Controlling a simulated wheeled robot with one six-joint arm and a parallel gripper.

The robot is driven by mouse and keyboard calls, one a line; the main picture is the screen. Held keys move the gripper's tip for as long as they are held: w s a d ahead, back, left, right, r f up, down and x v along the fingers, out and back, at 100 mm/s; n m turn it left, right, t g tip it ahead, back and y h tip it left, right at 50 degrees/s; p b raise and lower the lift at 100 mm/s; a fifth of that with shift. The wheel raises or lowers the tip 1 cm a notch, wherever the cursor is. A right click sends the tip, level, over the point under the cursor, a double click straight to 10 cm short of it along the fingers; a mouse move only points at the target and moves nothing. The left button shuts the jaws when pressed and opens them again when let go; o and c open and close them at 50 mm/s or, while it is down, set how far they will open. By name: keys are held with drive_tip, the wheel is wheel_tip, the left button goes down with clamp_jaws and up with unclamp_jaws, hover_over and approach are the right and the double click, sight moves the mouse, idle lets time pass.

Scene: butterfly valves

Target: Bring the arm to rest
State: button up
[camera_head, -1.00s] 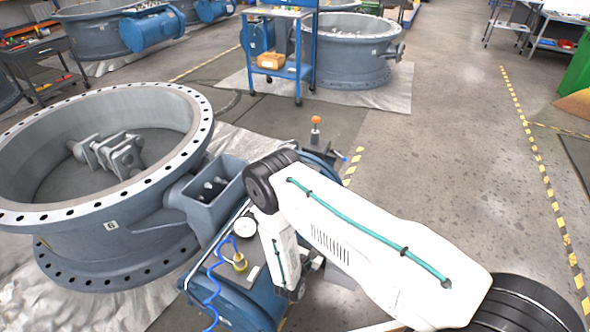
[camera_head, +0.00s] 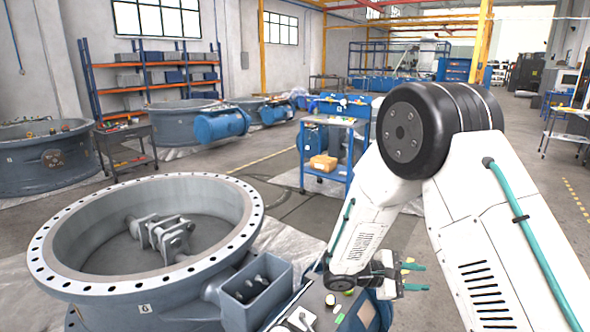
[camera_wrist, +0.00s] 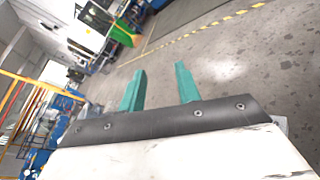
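My gripper (camera_head: 414,277) shows in the head view at the end of my folded white arm, right of the nearest valve and above the blue actuator beside it. In the wrist view its two green fingers (camera_wrist: 158,88) stand apart with only floor between them, so it is open and empty. The fingers touch nothing that I can see. The nearest butterfly valve (camera_head: 142,288), a large grey flanged ring marked 6, lies at the lower left of the head view. Part of its actuator is hidden behind my arm.
A dark grey cart (camera_head: 126,150) and more valves stand at the left. An orange-shelved rack (camera_head: 150,89) is against the wall. Open floor lies at the right.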

drive_tip(key=s+d+r+m+g+y, duration=0.35)
drive_tip(key=s+r+m+y, duration=0.35)
drive_tip(key=s+r, duration=0.7)
drive_tip(key=s+a+r+m+t+y, duration=0.1)
drive_tip(key=s+a+r+y, duration=0.1)
drive_tip(key=s, duration=0.3)
drive_tip(key=s+a+r+m+t+y, duration=0.1)
drive_tip(key=s+a+r+m+y, duration=0.1)
drive_tip(key=s, duration=0.4)
drive_tip(key=s+a+r+m+t+y, duration=0.1)
drive_tip(key=s+a+r+t+y, duration=0.1)
drive_tip(key=s, duration=0.4)
drive_tip(key=shift+a+m+y, duration=0.3)
drive_tip(key=shift+a+y, duration=0.4)
drive_tip(key=shift+y, duration=0.7)
drive_tip(key=shift+s, duration=0.1)
